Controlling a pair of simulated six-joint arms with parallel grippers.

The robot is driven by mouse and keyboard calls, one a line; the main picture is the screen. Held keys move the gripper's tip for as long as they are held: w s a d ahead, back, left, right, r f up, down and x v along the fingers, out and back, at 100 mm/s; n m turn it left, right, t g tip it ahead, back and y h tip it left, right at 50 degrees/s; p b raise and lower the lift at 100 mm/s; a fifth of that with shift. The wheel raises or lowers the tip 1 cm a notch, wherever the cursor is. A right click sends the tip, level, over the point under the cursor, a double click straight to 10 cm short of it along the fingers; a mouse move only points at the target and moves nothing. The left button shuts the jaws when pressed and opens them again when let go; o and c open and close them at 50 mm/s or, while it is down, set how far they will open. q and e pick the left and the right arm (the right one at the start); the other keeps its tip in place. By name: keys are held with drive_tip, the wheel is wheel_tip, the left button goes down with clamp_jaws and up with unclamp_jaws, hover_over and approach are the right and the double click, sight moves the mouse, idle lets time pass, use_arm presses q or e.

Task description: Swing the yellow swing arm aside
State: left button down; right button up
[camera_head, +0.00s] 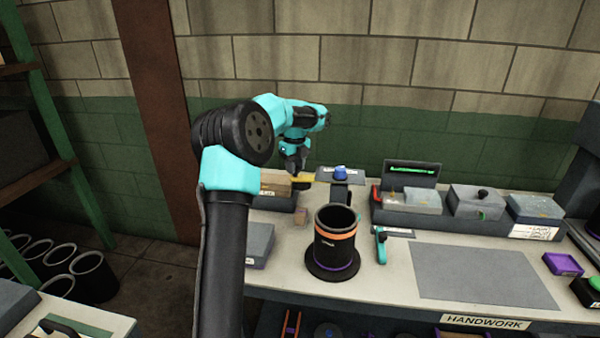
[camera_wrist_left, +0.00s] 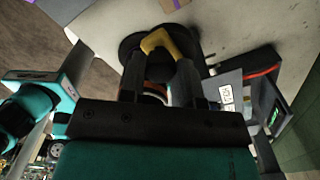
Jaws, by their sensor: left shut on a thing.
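The yellow swing arm (camera_head: 304,177) shows as a short yellow bar at the back of the bench, left of a blue knob (camera_head: 341,173). My left gripper (camera_head: 297,178) points down onto it and covers part of it. In the left wrist view the yellow swing arm (camera_wrist_left: 168,40) is a bent piece at the fingertips of my left gripper (camera_wrist_left: 160,62), which is shut on it. Its pivot is hard to make out. My right gripper is not in view.
A black cylinder (camera_head: 335,250) with an orange band stands on a round base in front. A small teal-handled tool (camera_head: 381,245) lies to its right. Several grey bins (camera_head: 422,201) stand at the back right. The grey mat (camera_head: 480,275) is clear.

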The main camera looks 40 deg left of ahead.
use_arm(q)
drive_tip(key=shift+w+a+m, duration=0.6)
drive_tip(key=shift+w+m, duration=0.2)
drive_tip(key=shift+w, duration=0.1)
drive_tip(key=shift+w+a+m, duration=0.45)
drive_tip(key=shift+w+m, duration=0.35)
drive_tip(key=shift+w, duration=0.05)
drive_tip(key=c, duration=0.8)
unclamp_jaws()
drive_tip(key=shift+r, duration=0.1)
